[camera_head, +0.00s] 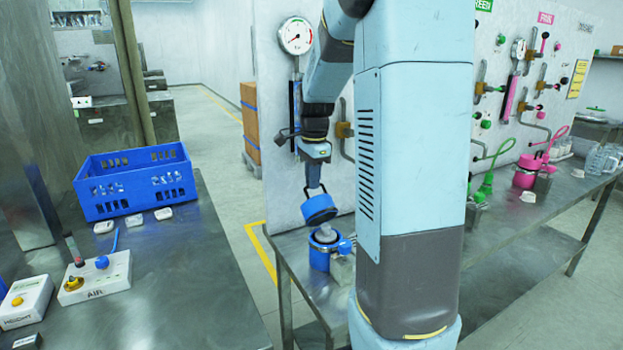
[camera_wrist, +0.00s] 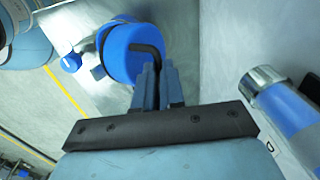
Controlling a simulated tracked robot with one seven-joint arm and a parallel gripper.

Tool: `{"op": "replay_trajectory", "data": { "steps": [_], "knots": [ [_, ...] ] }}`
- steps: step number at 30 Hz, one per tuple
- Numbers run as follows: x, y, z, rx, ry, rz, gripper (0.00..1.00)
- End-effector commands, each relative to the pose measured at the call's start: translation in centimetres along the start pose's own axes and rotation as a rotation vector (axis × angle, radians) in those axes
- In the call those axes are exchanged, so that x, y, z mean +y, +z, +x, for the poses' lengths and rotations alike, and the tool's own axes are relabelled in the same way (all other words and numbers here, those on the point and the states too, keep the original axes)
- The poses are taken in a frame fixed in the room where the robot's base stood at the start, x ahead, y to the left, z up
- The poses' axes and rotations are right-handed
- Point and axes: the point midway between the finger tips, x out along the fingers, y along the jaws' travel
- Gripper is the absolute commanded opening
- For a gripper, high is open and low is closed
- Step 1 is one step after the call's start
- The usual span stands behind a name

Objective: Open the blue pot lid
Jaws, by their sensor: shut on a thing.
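My gripper (camera_head: 316,187) points down and is shut on the dark handle of the blue pot lid (camera_head: 319,209). The lid hangs tilted above the blue pot (camera_head: 320,259), clear of its rim. The pot stands on the steel bench with its mouth uncovered, and something pale grey shows in it. In the wrist view, the fingers of my gripper (camera_wrist: 158,84) close on the bent black handle, and the round blue lid (camera_wrist: 120,66) fills the space just beyond them. The lid hides most of the pot there.
A panel with a gauge (camera_head: 296,36) and pipes stands behind the pot. A pink pot (camera_head: 524,178) and glassware stand farther right on the bench. A blue crate (camera_head: 136,182) and control boxes sit on the left table. My arm hides the bench's middle.

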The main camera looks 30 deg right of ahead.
Motion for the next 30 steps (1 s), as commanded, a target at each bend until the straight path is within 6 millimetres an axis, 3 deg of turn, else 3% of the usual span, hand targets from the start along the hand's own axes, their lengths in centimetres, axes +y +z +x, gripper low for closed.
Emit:
{"op": "replay_trajectory", "data": {
  "steps": [14,21,29,30],
  "knots": [
    [-0.1,0.0,0.0,0.000,-0.001,0.000,0.00],
    [-1.8,0.0,0.4,0.001,-0.001,-0.001,0.00],
    [-1.8,0.0,0.3,0.001,-0.002,0.000,0.00],
    [-1.8,0.0,0.3,0.001,-0.002,0.000,0.13]
  ]
}}
